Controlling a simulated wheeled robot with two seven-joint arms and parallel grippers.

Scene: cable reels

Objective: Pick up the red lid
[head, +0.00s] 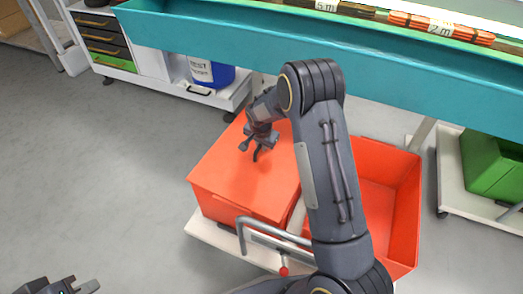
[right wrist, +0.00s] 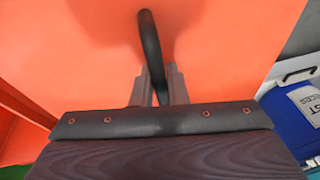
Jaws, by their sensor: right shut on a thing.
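The red lid (head: 246,172) is a flat orange-red cover on the left box on a white cart. It fills most of the right wrist view (right wrist: 230,50). A dark curved handle (right wrist: 149,35) stands on the lid. My right gripper (head: 258,146) reaches down over the lid's far part. In the right wrist view its fingers (right wrist: 158,88) are on either side of the handle, shut on it. My left gripper (head: 78,288) is at the bottom left, cut off by the frame edge and away from the lid. Its opening cannot be made out.
An open red bin (head: 392,200) is right of the lidded box, partly behind my right arm. The cart has a grey handlebar (head: 275,230). A teal-edged shelf (head: 300,38) crosses behind. A blue container (head: 208,72) stands back left, a green crate (head: 492,163) right. The left floor is clear.

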